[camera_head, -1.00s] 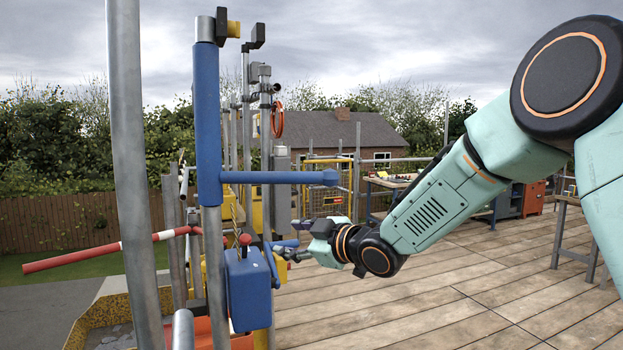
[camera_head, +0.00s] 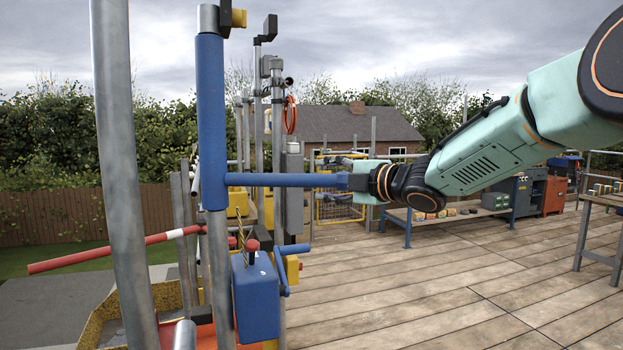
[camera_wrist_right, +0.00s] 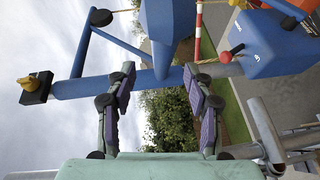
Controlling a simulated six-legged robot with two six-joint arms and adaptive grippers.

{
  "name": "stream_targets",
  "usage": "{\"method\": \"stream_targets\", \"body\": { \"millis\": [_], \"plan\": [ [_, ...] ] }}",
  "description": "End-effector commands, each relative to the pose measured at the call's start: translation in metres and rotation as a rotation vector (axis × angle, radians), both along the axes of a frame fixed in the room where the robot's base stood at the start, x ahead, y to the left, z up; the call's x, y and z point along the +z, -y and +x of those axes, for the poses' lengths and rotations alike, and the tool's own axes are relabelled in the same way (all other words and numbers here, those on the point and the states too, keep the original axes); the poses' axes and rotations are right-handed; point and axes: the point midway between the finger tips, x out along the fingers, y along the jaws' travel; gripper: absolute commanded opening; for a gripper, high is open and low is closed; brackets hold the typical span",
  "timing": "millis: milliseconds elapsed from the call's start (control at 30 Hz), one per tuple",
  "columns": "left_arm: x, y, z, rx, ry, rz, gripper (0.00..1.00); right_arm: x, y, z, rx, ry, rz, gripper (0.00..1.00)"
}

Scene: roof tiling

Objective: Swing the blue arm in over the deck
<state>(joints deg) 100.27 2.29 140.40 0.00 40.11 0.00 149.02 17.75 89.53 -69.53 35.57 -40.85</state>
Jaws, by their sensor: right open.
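The blue arm (camera_head: 285,180) is a level bar that sticks out to the right from a blue sleeve (camera_head: 212,120) on an upright grey pole. My right gripper (camera_head: 358,178) is at the free end of the blue arm in the head view; its fingers are hard to make out there. In the right wrist view my right gripper (camera_wrist_right: 161,76) is open, its two fingers apart. The arm's blue end (camera_wrist_right: 167,20) shows large there, in line with the gap between the fingers. I cannot tell whether they touch. My left gripper is not in view.
A blue winch box (camera_head: 256,298) with a crank is on the pole below the arm. A red-and-white bar (camera_head: 120,250) reaches left. A thick grey pole (camera_head: 120,170) stands near. The plank deck (camera_head: 420,285) is mostly clear; a workbench (camera_head: 450,213) stands behind.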

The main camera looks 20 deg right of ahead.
Motion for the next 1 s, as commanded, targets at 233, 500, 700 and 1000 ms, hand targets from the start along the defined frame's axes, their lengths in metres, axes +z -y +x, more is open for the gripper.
{"method": "stream_targets", "body": {
  "millis": [233, 500, 700, 1000],
  "plan": [
    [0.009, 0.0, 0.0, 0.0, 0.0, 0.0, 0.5, -0.004, -0.017, 0.034, 0.0, -0.002, 0.0, 0.52],
    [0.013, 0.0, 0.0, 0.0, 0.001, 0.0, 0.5, -0.006, -0.023, 0.053, -0.002, -0.001, 0.002, 0.52],
    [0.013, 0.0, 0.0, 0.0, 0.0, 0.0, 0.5, -0.006, -0.022, 0.056, -0.003, -0.001, 0.004, 0.52],
    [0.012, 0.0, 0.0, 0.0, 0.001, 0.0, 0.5, -0.007, -0.022, 0.056, -0.003, -0.002, 0.004, 0.35]
  ]
}}
